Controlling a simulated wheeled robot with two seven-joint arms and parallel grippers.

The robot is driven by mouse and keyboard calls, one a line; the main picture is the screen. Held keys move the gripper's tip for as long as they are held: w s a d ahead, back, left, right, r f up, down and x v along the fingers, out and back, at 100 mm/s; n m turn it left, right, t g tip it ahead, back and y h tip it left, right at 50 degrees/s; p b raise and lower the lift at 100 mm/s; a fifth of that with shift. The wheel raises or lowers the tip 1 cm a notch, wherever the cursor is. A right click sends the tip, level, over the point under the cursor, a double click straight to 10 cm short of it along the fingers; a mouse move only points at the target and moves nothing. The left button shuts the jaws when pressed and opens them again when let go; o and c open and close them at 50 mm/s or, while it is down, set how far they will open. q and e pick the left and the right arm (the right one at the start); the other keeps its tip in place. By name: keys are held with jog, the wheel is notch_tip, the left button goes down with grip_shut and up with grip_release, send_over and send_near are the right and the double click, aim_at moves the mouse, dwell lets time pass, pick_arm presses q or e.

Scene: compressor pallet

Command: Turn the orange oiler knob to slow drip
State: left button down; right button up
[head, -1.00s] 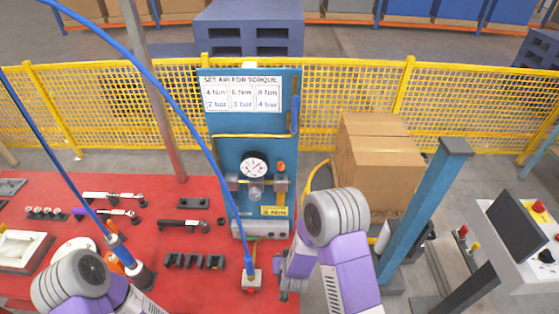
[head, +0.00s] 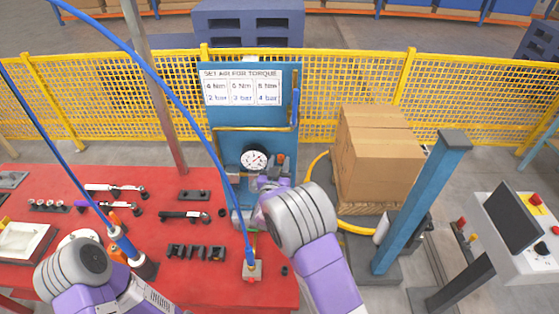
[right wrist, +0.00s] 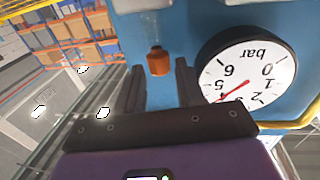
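The orange oiler knob (right wrist: 158,61) shows in the right wrist view, below a clear glass part on the blue panel. My right gripper (right wrist: 159,85) is open, with one dark finger on each side of the knob in that picture. Gaps show between knob and fingers; I cannot tell the depth. In the head view the knob is a small orange spot (head: 281,159) right of the gauge (head: 253,160), and my right gripper (head: 268,184) is in front of the panel, partly hiding the fittings. My left arm is at the lower left; its fingertips are not in view.
The gauge (right wrist: 246,70) is close beside the right finger in the wrist view. The blue panel (head: 240,140) stands at the back of the red table (head: 215,285). A blue hose hangs in front of it. Cardboard boxes (head: 378,160) and a blue post (head: 420,205) stand right.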

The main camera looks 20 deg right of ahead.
jog(key=shift+w+d, duration=0.2)
jog(key=shift+w, duration=0.2)
grip_shut()
jog(key=n+y+b, duration=0.2)
jog(key=y+b, duration=0.1)
jog(key=b, duration=0.1)
jog(key=d+n+t+y+b, duration=0.1)
jog(key=n+y+b, duration=0.1)
jog(key=y+b, duration=0.2)
jog(key=d+n+y+b, duration=0.1)
jog(key=n+y+b, duration=0.1)
jog(key=y+b, duration=0.1)
jog(key=shift+s+f+n+b, duration=0.2)
jog(key=shift+n+b, duration=0.2)
jog(key=shift+b, duration=0.45)
jog(key=n+y, duration=0.1)
jog(key=y, duration=0.1)
jog(key=shift+w+d+r+y, duration=0.1)
jog(key=shift+y, duration=0.2)
jog(key=n+g+y+p, duration=0.1)
jog(key=n+y, duration=0.1)
jog(key=shift+d+r+y, duration=0.1)
jog(key=shift+r+y, duration=0.05)
jog(key=shift+y, duration=0.15)
jog(key=shift+w+n+g+y+p, duration=0.15)
jog(key=shift+n+g+y+p, duration=0.55)
jog(key=shift+n+y+p, duration=0.4)
jog(key=shift+y, duration=0.3)
